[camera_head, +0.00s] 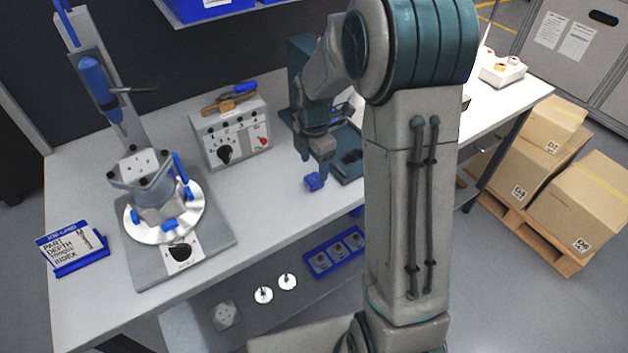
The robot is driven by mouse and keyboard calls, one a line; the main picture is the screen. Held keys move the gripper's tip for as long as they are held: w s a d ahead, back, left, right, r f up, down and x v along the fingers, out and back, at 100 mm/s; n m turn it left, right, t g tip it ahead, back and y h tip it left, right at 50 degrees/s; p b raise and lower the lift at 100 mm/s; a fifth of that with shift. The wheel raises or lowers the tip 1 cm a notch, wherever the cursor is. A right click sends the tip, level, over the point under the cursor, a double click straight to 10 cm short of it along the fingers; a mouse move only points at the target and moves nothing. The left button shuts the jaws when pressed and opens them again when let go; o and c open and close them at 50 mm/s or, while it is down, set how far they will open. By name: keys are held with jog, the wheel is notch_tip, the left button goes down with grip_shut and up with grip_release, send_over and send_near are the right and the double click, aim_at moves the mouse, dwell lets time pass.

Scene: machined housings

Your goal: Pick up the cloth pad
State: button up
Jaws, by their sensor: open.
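My gripper (317,170) points down over the front part of the workbench (270,205), right of the grey control box. Its fingers are small in this view and their gap is hard to make out. A small blue piece (313,182) shows right at the fingertips. I cannot tell whether it is the cloth pad or whether it touches the fingers. No other thing is clearly recognisable as a cloth pad. My arm hides part of the bench to the right.
A teal machine (302,75) stands close behind my gripper. The control box (232,138) has brown and blue items on top. A round fixture (155,195) and a job card (72,246) are at left. A lower shelf holds a blue tray (334,252). Cartons (580,205) stand at right.

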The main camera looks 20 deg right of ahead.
aim_at(314, 178)
jog(key=shift+s+f+p, duration=0.15)
jog(key=shift+f, duration=1.05)
jog(key=shift+s+f+p, duration=0.1)
jog(key=shift+f+p, duration=0.05)
jog(key=shift+f, duration=1)
jog(key=c, duration=1)
jog(key=shift+c, duration=0.2)
jog(key=shift+r, duration=0.15)
jog(key=shift+r, duration=0.3)
jog(key=r, duration=0.3)
jog(key=shift+s+d+r+b, duration=0.1)
jog(key=shift+d+r+b, duration=0.25)
jog(key=shift+d+b, duration=0.05)
jog(key=s+d+r+b, duration=0.1)
jog(key=s+d+r, duration=0.2)
jog(key=d+r, duration=0.3)
jog(key=d, duration=0.4)
jog(key=shift+s+d+r, duration=0.15)
jog(key=shift+r, duration=0.05)
